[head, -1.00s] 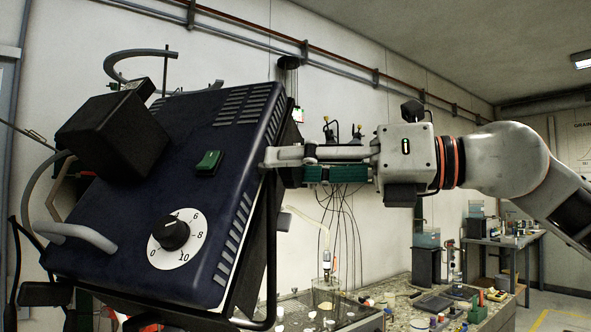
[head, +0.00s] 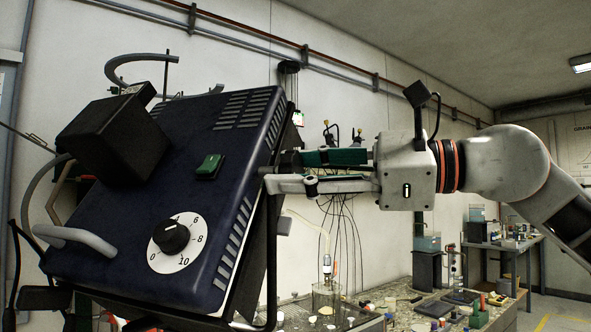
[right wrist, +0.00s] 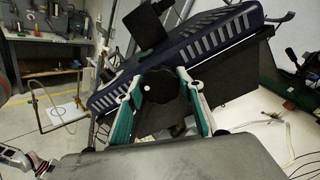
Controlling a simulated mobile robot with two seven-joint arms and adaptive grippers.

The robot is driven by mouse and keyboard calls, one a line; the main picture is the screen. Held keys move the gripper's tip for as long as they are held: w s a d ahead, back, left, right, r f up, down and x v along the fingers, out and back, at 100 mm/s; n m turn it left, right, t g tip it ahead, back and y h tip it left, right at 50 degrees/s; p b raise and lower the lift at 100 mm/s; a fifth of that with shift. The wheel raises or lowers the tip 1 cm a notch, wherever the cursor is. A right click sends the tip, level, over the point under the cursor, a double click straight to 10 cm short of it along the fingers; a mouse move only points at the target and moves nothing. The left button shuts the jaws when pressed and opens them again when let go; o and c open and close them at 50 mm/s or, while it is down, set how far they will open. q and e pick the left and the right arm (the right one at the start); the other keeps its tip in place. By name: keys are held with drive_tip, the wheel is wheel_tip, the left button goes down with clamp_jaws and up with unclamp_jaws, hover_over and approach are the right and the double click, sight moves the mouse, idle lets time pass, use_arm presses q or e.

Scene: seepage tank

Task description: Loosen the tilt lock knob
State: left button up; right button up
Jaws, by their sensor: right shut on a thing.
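The tilt lock knob (right wrist: 160,87) is black and lobed, with a pale spot on its face, at the side of a tilted dark blue control box. In the right wrist view it sits between the two fingers of my right gripper (right wrist: 163,92), which are shut on it. In the head view my right gripper (head: 277,172) reaches in from the right to the box's side edge, and its fingers hide most of the knob. The blue box (head: 130,215) carries a dial (head: 172,238) and a green switch (head: 208,166). A small white and dark part at the lower left of the right wrist view may be my left gripper.
A black block (head: 112,138) and a grey hose (head: 75,238) are on the box's face. A dark metal frame (head: 272,270) runs beside the box, below my gripper. A cluttered bench (head: 400,315) stands behind. Space right of the box is open around my arm.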

drive_tip(key=shift+f+n, duration=0.1)
drive_tip(key=shift+n, duration=0.7)
drive_tip(key=o, duration=1.1)
drive_tip(key=v, duration=1.2)
